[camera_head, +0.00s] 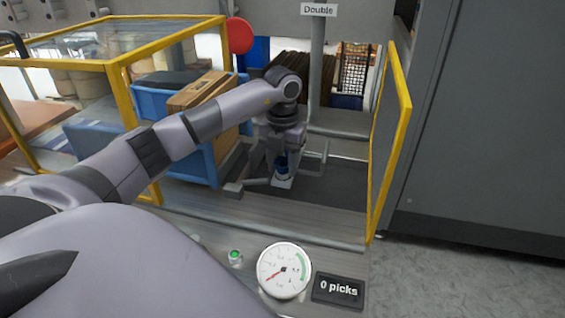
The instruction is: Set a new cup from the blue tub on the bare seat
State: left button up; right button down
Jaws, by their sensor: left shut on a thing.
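My left gripper (279,155) points down inside the machine and is shut on a small blue piece, apparently the cup (281,161). The piece is at the fingertips, right above a pale block, apparently the seat (282,183). The fingers hide most of the cup, and I cannot tell whether it touches the seat. Grey bars spread out beside the block. A blue container (203,166) stands left of the gripper, partly hidden behind my left arm; I cannot tell whether it is the tub with the cups. My right gripper is not in view.
A yellow-framed clear guard (122,83) stands at the left and an open yellow-framed door (391,140) at the right. Flat brown cartons (201,90) lean behind my arm. A gauge (284,270), a green button (235,257) and a "0 picks" display (338,290) are in front.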

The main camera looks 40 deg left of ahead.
aim_at(283, 162)
pick_arm(q)
jog(key=shift+f, duration=0.1)
jog(key=o, duration=1.1)
notch_tip(283, 162, up, 12)
jog(key=shift+r+p, duration=0.15)
jog(key=shift+p, duration=0.6)
